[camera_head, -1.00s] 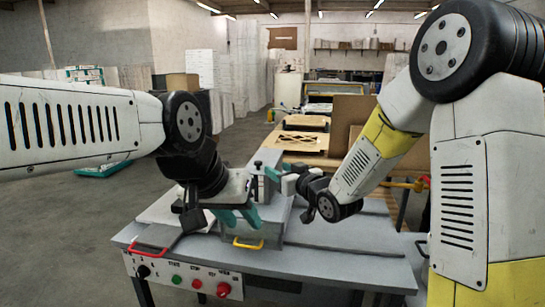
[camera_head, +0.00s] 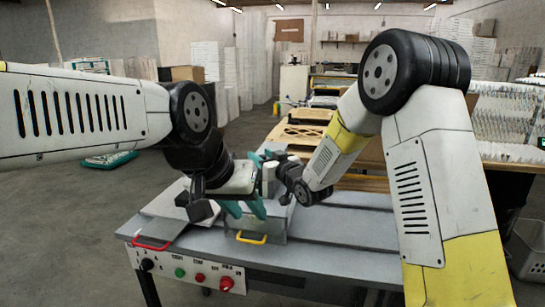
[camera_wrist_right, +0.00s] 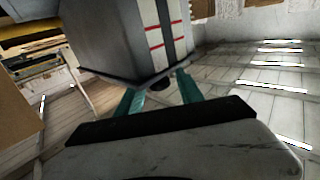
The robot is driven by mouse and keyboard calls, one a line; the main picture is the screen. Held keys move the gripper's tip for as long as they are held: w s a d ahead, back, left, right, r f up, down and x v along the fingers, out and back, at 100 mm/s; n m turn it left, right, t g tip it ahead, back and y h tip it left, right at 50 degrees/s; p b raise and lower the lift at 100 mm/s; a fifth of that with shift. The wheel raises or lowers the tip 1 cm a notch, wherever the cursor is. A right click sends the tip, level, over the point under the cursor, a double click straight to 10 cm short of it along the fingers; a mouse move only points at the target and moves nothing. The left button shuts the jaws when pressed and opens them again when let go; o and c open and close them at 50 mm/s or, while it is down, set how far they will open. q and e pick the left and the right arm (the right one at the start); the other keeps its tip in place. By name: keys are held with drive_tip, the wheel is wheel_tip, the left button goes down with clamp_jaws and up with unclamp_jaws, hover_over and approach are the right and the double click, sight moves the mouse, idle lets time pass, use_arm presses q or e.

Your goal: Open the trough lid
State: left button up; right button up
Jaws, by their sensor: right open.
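The trough looks like a grey metal box (camera_head: 272,232) with a yellow handle (camera_head: 251,238) on its front, standing on the grey bench. Its top is largely hidden by my grippers, so I cannot tell how its lid sits. My left gripper (camera_head: 244,209) hangs over the box's left part, its teal fingers apart, with nothing seen between them. My right gripper (camera_head: 265,160) is open above and behind the box, close to my left wrist. In the right wrist view, its teal fingers (camera_wrist_right: 158,93) are spread below a grey block with red stripes (camera_wrist_right: 150,35); contact is unclear.
The bench (camera_head: 340,258) has a red handle (camera_head: 152,244) at its front left and a button panel (camera_head: 190,274). Its right part is clear. Behind stands a table with wooden frames (camera_head: 303,137). Shelves of white filters (camera_head: 506,115) stand at the right.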

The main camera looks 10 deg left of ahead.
clamp_jaws()
idle(1.4)
